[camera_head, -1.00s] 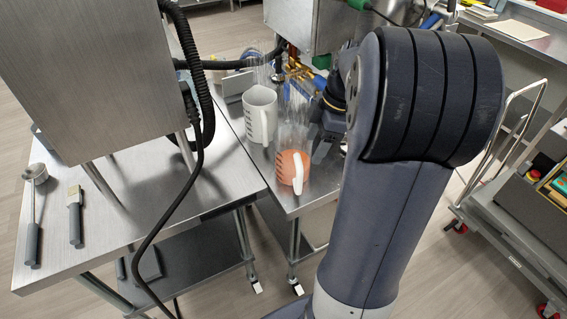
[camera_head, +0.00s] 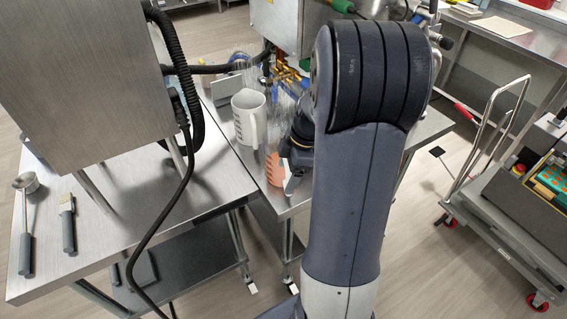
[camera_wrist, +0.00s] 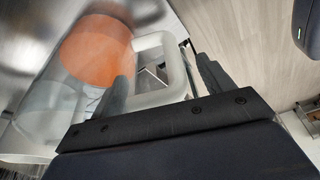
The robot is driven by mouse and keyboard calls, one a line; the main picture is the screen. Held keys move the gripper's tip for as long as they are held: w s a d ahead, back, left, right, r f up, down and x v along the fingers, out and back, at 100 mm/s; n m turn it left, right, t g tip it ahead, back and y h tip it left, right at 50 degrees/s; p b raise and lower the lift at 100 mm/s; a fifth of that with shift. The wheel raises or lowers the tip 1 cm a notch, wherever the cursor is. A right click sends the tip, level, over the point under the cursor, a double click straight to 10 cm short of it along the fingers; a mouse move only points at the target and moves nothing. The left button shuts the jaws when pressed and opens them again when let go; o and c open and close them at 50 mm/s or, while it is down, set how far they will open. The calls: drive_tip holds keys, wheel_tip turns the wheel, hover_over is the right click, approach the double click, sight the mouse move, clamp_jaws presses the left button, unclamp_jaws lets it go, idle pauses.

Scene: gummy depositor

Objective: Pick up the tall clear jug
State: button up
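The tall clear jug (camera_head: 275,168) has orange contents and a pale handle. It stands upright on the steel table, partly hidden by my arm in the head view. In the wrist view the jug's orange part (camera_wrist: 97,50) is at upper left and its white loop handle (camera_wrist: 178,62) reaches in between my fingers. My gripper (camera_wrist: 165,82) is open, one dark finger on each side of the handle. I cannot tell whether either finger touches it.
A second, whitish measuring jug (camera_head: 249,120) stands just behind the clear one. A steel box with a black hose (camera_head: 182,75) stands to the left. A ladle (camera_head: 27,215) and a brush (camera_head: 67,222) lie on the left table (camera_head: 130,215). A cart (camera_head: 500,235) is at the right.

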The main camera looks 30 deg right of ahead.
drive_tip(key=c, duration=1.5)
drive_tip(key=shift+r, duration=0.1)
drive_tip(key=shift+w+r, duration=0.1)
drive_tip(key=shift+r, duration=0.2)
wheel_tip(320, 180, up, 9)
drive_tip(key=shift+r+b, duration=0.2)
drive_tip(key=shift+b, duration=0.3)
